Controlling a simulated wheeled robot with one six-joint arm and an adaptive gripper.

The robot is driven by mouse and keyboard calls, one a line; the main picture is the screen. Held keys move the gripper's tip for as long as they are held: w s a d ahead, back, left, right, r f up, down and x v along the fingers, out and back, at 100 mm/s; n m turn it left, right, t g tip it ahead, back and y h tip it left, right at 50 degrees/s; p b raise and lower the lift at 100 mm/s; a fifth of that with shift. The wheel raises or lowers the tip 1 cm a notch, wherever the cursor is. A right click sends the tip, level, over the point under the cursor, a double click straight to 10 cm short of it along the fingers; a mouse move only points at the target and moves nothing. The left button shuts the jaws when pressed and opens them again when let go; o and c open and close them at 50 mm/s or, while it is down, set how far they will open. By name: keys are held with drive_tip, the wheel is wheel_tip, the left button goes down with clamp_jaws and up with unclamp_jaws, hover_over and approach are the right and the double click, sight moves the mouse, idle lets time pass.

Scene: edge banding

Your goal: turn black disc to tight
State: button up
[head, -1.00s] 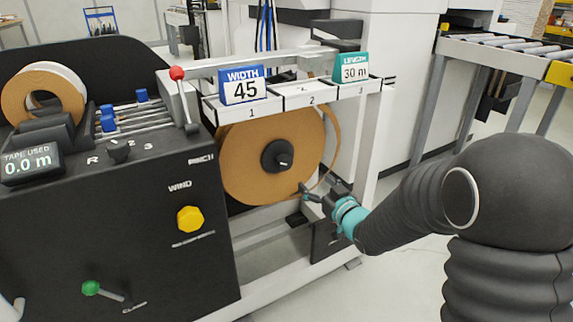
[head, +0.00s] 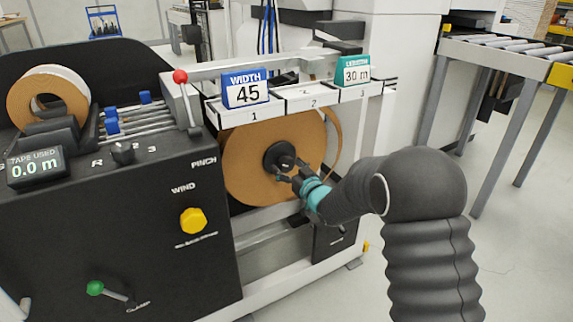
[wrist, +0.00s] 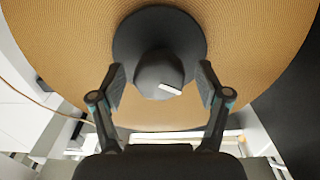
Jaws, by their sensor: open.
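The black disc (head: 279,157) sits at the centre of the large tan roll (head: 245,160) on the front of the machine. In the wrist view the disc (wrist: 133,35) has a raised round knob (wrist: 158,75) with a white mark near its lower right edge. My gripper (head: 284,172) is at the lower right of the disc in the head view. In the wrist view my open gripper (wrist: 160,86) has one finger on each side of the knob, with small gaps. No tight label is readable.
Above the roll is a white shelf (head: 290,103) with the WIDTH 45 sign (head: 245,90) and the LENGTH 30 m sign (head: 356,72). Left of the roll are a yellow knob (head: 193,221), a red-tipped lever (head: 181,78) and a green-tipped lever (head: 96,288). Open floor lies to the right.

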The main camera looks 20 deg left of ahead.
drive_tip(key=shift+w+a, duration=0.5)
drive_tip(key=shift+a, duration=0.05)
drive_tip(key=c, duration=1.2)
drive_tip(key=shift+o, duration=0.2)
drive_tip(key=shift+m, duration=0.3)
drive_tip(key=shift+m+b, duration=0.5)
drive_tip(key=shift+m, duration=0.3)
drive_tip(key=m, duration=0.3)
drive_tip(key=shift+s+a+m+b, duration=0.1)
drive_tip(key=shift+m+b, duration=0.2)
drive_tip(key=m, duration=0.6)
drive_tip(key=shift+r, duration=0.15)
